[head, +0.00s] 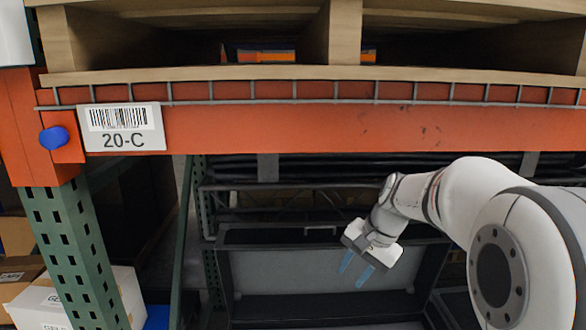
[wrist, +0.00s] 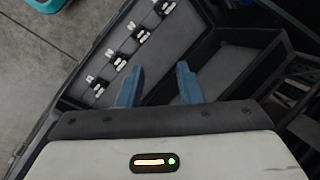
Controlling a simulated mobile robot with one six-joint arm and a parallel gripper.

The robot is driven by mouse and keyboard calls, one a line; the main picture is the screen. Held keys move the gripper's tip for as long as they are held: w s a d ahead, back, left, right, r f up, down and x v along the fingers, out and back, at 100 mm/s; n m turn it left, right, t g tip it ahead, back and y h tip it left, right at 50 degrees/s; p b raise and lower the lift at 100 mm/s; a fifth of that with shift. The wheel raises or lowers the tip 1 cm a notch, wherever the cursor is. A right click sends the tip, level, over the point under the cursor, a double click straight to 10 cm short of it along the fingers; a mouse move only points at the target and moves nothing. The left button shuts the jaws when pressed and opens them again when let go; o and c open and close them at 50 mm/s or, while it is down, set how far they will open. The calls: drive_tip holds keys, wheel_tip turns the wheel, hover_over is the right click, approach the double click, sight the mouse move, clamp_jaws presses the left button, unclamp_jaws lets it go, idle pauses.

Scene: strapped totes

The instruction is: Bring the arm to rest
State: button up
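My white arm (head: 460,195) reaches in from the right in the head view, below the orange shelf beam. My gripper (head: 356,270) points down over a dark grey open tote (head: 340,308). Its two blue fingers are spread apart with nothing between them; they also show in the wrist view (wrist: 158,88). In the wrist view the tote's inside and several white-and-black fittings (wrist: 140,35) along a grey panel lie beyond the fingers. I cannot tell how far the fingertips are from the tote.
An orange beam (head: 300,128) with a 20-C label (head: 122,128) crosses above the arm, under a wooden pallet (head: 200,72). A green upright (head: 70,250) and white boxes (head: 40,302) stand at left. Bare floor (wrist: 50,60) and a turquoise object (wrist: 48,4) show in the wrist view.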

drive_tip(key=s+f+n+h, duration=0.1)
drive_tip(key=s+n, duration=0.1)
drive_tip(key=s, duration=0.5)
drive_tip(key=s+d+n+t+h, duration=0.1)
drive_tip(key=s+n, duration=0.2)
drive_tip(key=s, duration=0.4)
drive_tip(key=s+d+f+n+h, duration=0.1)
drive_tip(key=s+n, duration=0.1)
drive_tip(key=s, duration=0.5)
drive_tip(key=shift+f+h, duration=0.3)
drive_tip(key=shift+h, duration=0.1)
